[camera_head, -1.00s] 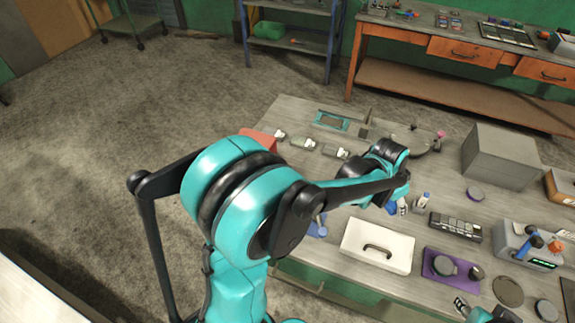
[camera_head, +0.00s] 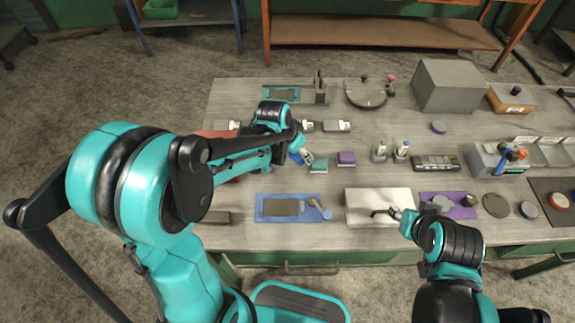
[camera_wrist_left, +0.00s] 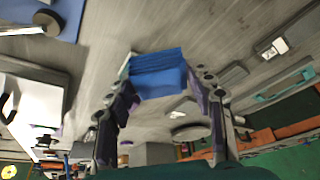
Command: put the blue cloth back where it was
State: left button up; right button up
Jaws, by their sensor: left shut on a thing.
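The blue cloth (camera_wrist_left: 158,72) is a folded, layered blue pad between the fingertips of my left gripper (camera_wrist_left: 160,88) in the left wrist view. In the head view my left gripper (camera_head: 303,156) is over the middle of the workbench, just left of a small teal-topped block (camera_head: 318,165). Only a bit of the blue cloth (camera_head: 295,158) shows there, as the arm hides much of it. My right gripper (camera_head: 396,213) is at the handle of the white box (camera_head: 365,198); its fingers are too small to read.
A purple block (camera_head: 346,158) and two small bottles (camera_head: 380,150) stand right of the left gripper. A blue tray (camera_head: 265,208) lies near the front edge. A large grey box (camera_head: 455,86) stands at the back right. Bare bench (camera_head: 235,100) shows at the back left.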

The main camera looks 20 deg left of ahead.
aim_at(289, 156)
pick_arm(q)
jog(key=a+f, duration=0.1)
jog(key=a, duration=0.1)
jog(key=shift+s+a+f+b, duration=0.3)
jog(key=shift+s+a+f, duration=0.1)
jog(key=shift+f+b, duration=0.9)
jog(key=shift+f, duration=1.1)
jog(key=shift+f, duration=0.1)
jog(key=o, duration=1.1)
